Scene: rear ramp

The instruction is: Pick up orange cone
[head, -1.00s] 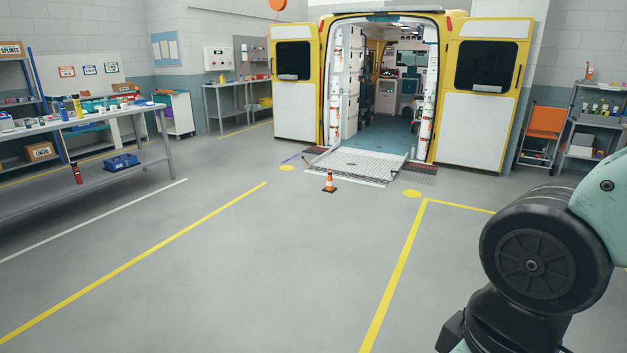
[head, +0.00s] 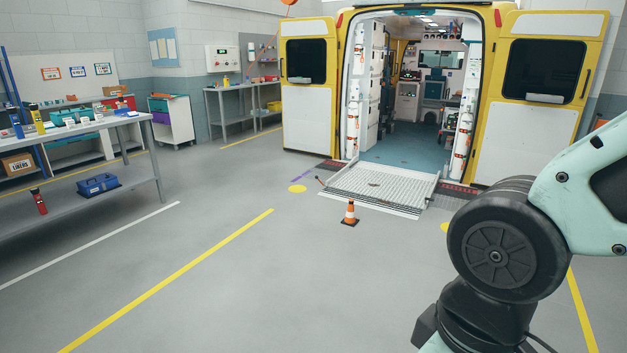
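The orange cone (head: 350,213) stands upright on the grey floor in the head view. It has a white band and a dark base. It is just in front of the near edge of the metal ramp (head: 378,186) that comes down from the ambulance. My arm fills the right side of the view, apart from the cone. My gripper is outside the view, so its state does not show.
The yellow ambulance (head: 493,90) stands at the back with both rear doors open. A long workbench (head: 150,158) with bottles and a blue basket (head: 98,184) is at the left. The floor (head: 240,290) between the bench and my arm is clear, with painted lines.

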